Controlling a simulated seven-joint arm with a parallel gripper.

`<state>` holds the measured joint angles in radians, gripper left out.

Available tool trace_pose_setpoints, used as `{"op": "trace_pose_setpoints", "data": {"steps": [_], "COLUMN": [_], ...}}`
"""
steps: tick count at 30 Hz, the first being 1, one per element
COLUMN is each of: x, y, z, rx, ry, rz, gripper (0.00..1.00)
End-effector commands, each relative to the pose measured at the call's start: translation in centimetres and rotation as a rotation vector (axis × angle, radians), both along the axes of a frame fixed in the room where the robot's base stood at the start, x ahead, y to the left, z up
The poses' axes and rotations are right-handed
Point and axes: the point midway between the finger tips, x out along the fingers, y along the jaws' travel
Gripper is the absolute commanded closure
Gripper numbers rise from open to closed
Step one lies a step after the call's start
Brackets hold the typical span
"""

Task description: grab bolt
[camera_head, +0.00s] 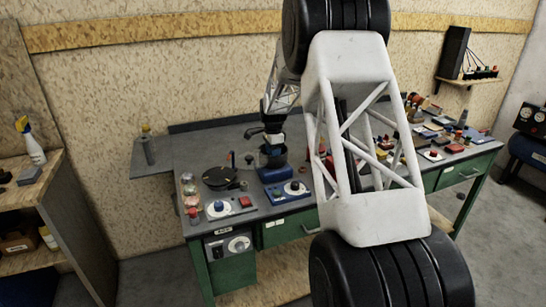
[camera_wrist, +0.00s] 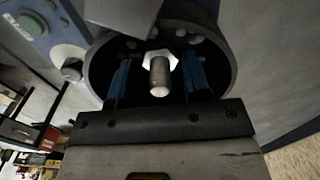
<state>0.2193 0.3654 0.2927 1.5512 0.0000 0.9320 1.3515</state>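In the wrist view a silver bolt (camera_wrist: 158,76) with a hexagonal head shows inside a dark round bowl (camera_wrist: 98,72). My gripper (camera_wrist: 157,78) has one blue-padded finger on each side of the bolt. Gaps show between the bolt and both fingers, so the gripper is open and not touching it from the sides. In the head view my gripper (camera_head: 272,138) is over the dark bowl (camera_head: 267,158) on a blue-based device (camera_head: 283,192). The bolt is hidden there.
The bowl's wall surrounds the fingers closely. On the grey workbench (camera_head: 262,222), a round black plate (camera_head: 219,177) stands left of the bowl. Several small tools and parts crowd the bench's right side. A spray bottle (camera_head: 34,150) stands on a shelf at left.

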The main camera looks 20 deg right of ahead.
Motion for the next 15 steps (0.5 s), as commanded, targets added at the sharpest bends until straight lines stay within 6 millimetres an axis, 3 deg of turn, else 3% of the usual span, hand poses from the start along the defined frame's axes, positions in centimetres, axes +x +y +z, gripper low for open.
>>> {"op": "trace_pose_setpoints", "data": {"steps": [1,8,15], "x": [0.00,0.00,0.01], "y": [0.00,0.00,0.00], "z": [0.01,0.00,0.03], "rx": [0.000,0.000,0.000], "ry": [0.000,0.000,0.000], "rz": [0.000,0.000,0.000], "gripper": [0.64,0.99,1.00]}}
